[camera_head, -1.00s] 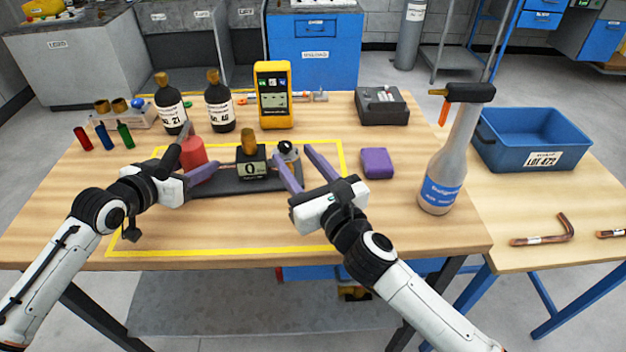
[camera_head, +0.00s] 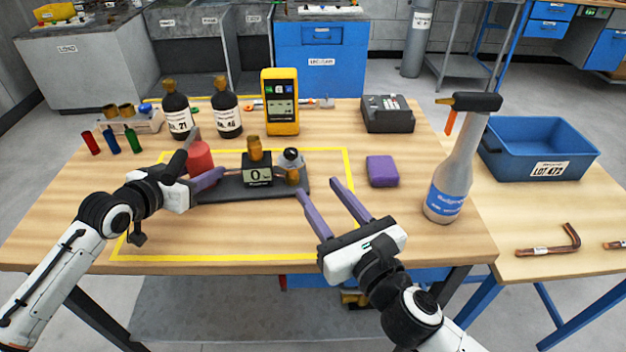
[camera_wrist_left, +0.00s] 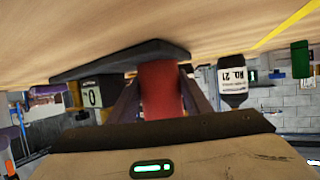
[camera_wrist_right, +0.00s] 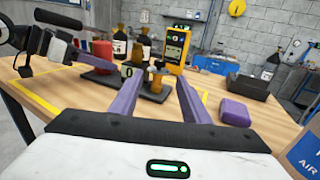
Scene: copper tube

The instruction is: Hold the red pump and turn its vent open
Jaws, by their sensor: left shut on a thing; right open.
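The red pump (camera_head: 201,158) stands upright on the left end of a dark base (camera_head: 225,187). On that base are a gauge block reading 0 (camera_head: 257,171) with a brass top and, at the right end, a black-and-white knob (camera_head: 291,157) above a brass fitting (camera_head: 293,175). I cannot tell which part is the vent. My left gripper (camera_head: 208,178) is shut on the red pump; its fingers lie either side of the red body in the left wrist view (camera_wrist_left: 160,90). My right gripper (camera_head: 325,190) is open and empty, in front of and right of the base, apart from it.
A purple block (camera_head: 382,171) lies right of the base. A spray bottle (camera_head: 452,170) stands farther right. Two dark bottles (camera_head: 177,112) (camera_head: 227,110), a yellow meter (camera_head: 281,103) and a dark grey box (camera_head: 387,113) stand behind. The front right of the table is clear.

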